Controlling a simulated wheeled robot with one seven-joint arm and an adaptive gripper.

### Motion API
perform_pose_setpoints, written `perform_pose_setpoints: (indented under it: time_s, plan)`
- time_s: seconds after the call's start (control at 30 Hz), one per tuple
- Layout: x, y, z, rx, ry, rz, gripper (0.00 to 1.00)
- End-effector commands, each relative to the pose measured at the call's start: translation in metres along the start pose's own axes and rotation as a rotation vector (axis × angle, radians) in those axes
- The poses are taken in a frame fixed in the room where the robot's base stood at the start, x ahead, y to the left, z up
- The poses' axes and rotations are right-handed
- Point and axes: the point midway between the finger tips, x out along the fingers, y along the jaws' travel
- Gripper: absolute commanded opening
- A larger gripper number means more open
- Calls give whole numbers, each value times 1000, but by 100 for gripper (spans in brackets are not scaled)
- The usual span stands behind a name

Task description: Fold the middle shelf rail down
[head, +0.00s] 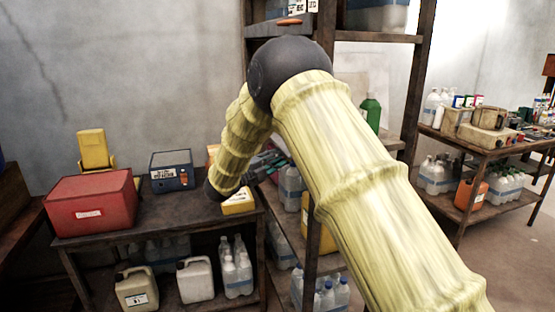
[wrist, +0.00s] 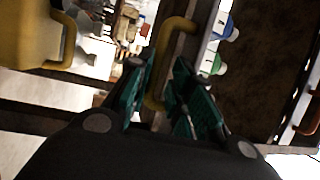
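A yellow bent rail (wrist: 177,29) shows in the wrist view along a dark shelf edge. It appears to be the middle shelf rail; part of it is behind my left finger and between my fingers. My gripper (wrist: 165,72) has teal-padded fingers spread apart around the rail's near part; I cannot tell whether they touch it. In the head view my gripper (head: 272,163) reaches toward the shelf rack (head: 412,95), and the yellow rail cannot be made out behind my arm. An orange rail (head: 290,22) shows on the upper shelf.
A table with a red box (head: 92,200), a blue box (head: 171,170) and a yellow item (head: 238,202) stands left of the rack. A green bottle (head: 371,112) and several clear bottles are on the shelves. Another laden table (head: 465,145) stands at right.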

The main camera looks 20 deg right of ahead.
Motion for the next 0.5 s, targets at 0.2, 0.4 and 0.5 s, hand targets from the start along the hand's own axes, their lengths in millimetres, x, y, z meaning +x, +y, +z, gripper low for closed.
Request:
perform_pose_setpoints:
  time_s: [0.2, 0.4, 0.5]
  plan:
    - [-6, 0, 0, 0, -1, -1, 21]
    - [-33, 0, 0, -1, -2, 1, 21]
    - [-52, 0, 0, -1, -2, 0, 21]
